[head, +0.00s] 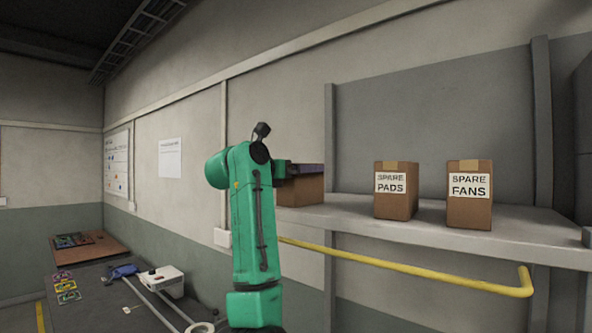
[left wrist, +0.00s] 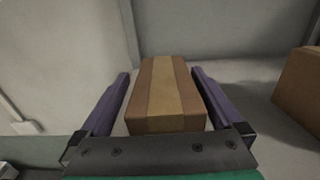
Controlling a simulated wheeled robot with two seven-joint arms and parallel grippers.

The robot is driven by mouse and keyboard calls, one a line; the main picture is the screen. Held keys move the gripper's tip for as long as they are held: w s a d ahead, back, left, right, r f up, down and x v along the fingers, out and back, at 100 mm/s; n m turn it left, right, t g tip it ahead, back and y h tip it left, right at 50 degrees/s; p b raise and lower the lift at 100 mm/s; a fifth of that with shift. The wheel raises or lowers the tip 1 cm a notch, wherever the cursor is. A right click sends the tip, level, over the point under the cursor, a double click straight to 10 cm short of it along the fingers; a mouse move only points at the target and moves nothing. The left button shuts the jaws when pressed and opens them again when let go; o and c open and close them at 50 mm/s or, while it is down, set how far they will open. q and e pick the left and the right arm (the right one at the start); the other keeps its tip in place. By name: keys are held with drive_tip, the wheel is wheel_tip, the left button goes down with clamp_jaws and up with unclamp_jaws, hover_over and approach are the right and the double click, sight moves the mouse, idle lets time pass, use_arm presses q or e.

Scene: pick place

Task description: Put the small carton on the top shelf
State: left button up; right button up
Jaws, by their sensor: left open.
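The small carton (head: 302,190) is a plain brown box with a lighter tape strip. It appears to rest at the left end of the grey top shelf (head: 500,228), its left part hidden behind my green left arm. My left gripper (head: 308,169) is at the carton, its purple fingers across the carton's top in the head view. In the left wrist view the carton (left wrist: 166,95) lies between the two open fingers of the gripper (left wrist: 160,74), with a narrow gap visible beside it. My right gripper is in neither view.
Two labelled boxes, SPARE PADS (head: 396,190) and SPARE FANS (head: 469,195), stand right of the carton on the shelf. Part of one box (left wrist: 300,88) shows in the left wrist view. A yellow rail (head: 420,270) runs below the shelf front. Bare shelf separates carton and boxes.

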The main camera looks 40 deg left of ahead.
use_arm(q)
drive_tip(key=s+b, duration=0.4)
drive_tip(key=s, duration=0.1)
drive_tip(key=shift+s+d+f+b, duration=0.2)
drive_tip(key=shift+f+b, duration=0.05)
drive_tip(key=shift+b, duration=0.15)
drive_tip(key=s+r+b, duration=0.1)
drive_tip(key=s+b, duration=0.1)
drive_tip(key=s, duration=0.4)
drive_tip(key=shift+s+b, duration=0.35)
drive_tip(key=shift+s, duration=0.05)
drive_tip(key=shift+f, duration=0.1)
